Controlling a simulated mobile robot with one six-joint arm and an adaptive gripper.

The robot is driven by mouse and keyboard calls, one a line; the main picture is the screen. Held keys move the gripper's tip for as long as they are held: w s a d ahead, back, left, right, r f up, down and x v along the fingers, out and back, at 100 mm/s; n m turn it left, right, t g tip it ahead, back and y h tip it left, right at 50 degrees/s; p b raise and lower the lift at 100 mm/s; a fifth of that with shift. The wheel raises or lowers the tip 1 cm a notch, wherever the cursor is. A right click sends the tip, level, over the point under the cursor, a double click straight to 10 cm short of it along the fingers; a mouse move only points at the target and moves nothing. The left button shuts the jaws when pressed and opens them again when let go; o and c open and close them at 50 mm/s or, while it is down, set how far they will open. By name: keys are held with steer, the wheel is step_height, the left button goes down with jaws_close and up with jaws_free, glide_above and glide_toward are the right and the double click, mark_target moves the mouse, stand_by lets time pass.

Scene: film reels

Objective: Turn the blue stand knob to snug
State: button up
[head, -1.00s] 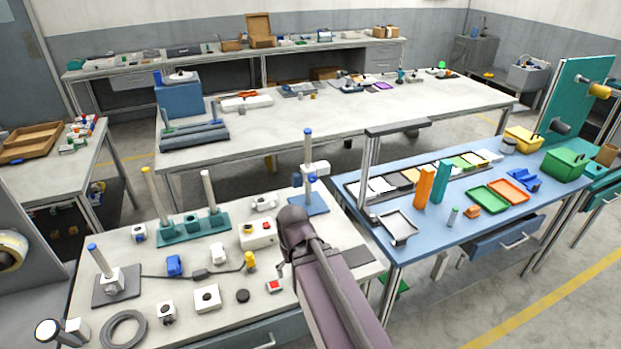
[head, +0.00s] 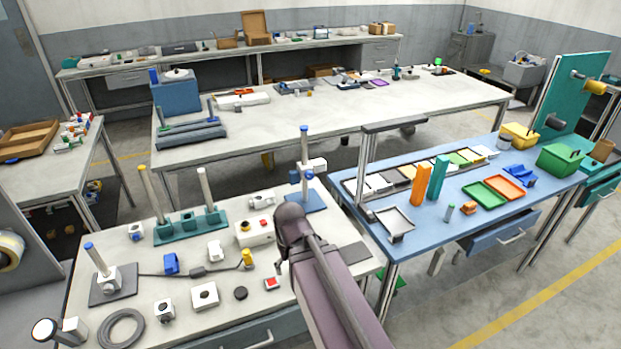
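A stand with a blue base (head: 318,203) is at the back right of the near white table. Its grey post (head: 305,148) is upright with a blue cap (head: 304,128). A blue clamp (head: 308,174) sits low on the post, and a small blue knob (head: 295,177) shows on its left side. A white block (head: 318,164) is on its right. My arm rises from the bottom in front of the stand, with its dark joint just below the base. A small dark part of my gripper (head: 281,267) may show left of the arm; its fingers are not clear.
The near white table (head: 215,328) holds a second stand (head: 112,284) with a blue cap, a teal rack (head: 190,228) with posts, a white box with a red button (head: 255,232) and several small parts. A blue table (head: 405,247) with trays stands to the right.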

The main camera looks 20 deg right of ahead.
steer(key=w+a+f+m+t+y+b, duration=0.2)
steer(key=w+f+m+t+y+b, duration=0.1)
steer(key=w+m+t+y+b, duration=0.25)
steer(key=m+t+h+b, duration=0.5)
steer(key=m+t+b, duration=0.75)
steer(key=m, duration=1.75)
glide_toward(310, 177)
steer(key=s, duration=0.4)
steer(key=shift+w+d+n+p, duration=0.15)
steer(key=shift+w+n+p, duration=0.05)
steer(key=shift+n+p, duration=0.1)
steer(key=shift+w, duration=0.15)
steer(key=w, duration=1.3)
steer(key=shift+w, duration=0.25)
steer(key=shift+a, duration=0.25)
